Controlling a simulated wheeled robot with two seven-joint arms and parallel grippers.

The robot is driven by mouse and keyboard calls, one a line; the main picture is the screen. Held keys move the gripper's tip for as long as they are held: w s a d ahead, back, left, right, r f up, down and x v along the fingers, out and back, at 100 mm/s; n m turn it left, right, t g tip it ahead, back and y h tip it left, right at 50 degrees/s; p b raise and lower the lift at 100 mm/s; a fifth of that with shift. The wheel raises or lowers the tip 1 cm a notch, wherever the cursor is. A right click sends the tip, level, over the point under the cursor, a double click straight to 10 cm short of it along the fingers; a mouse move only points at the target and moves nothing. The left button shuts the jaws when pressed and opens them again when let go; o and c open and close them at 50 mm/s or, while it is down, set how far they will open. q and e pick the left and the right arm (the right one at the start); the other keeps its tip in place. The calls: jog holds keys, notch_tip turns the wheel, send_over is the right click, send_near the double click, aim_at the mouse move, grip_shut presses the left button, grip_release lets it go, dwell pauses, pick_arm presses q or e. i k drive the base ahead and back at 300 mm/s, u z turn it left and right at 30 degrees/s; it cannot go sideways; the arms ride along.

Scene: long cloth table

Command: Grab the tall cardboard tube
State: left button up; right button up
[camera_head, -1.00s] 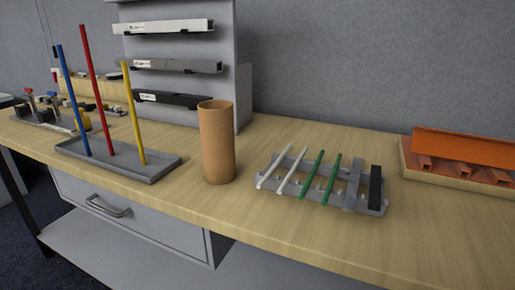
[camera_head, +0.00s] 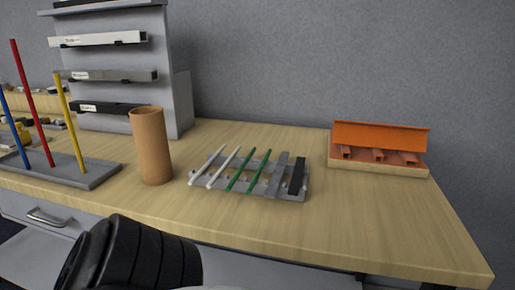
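The tall cardboard tube (camera_head: 152,148) is a brown, open-topped cylinder. It stands upright on the wooden table (camera_head: 330,225), near the front edge and left of the picture's middle. Nothing touches it. A black ribbed part of one of my arms (camera_head: 135,255) shows at the bottom, below the tube and in front of the table. No gripper fingers are in the picture.
Left of the tube is a grey base (camera_head: 90,175) with blue, red and yellow upright rods. Behind it is a grey shelf rack (camera_head: 180,100). To the right is a grey rack (camera_head: 295,195) with white and green sticks. An orange-topped tray (camera_head: 380,136) sits farther right. The right table front is clear.

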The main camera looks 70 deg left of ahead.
aim_at(148, 124)
jog(key=z, duration=0.4)
jog(key=k, duration=1.2)
jog(key=u, duration=1.3)
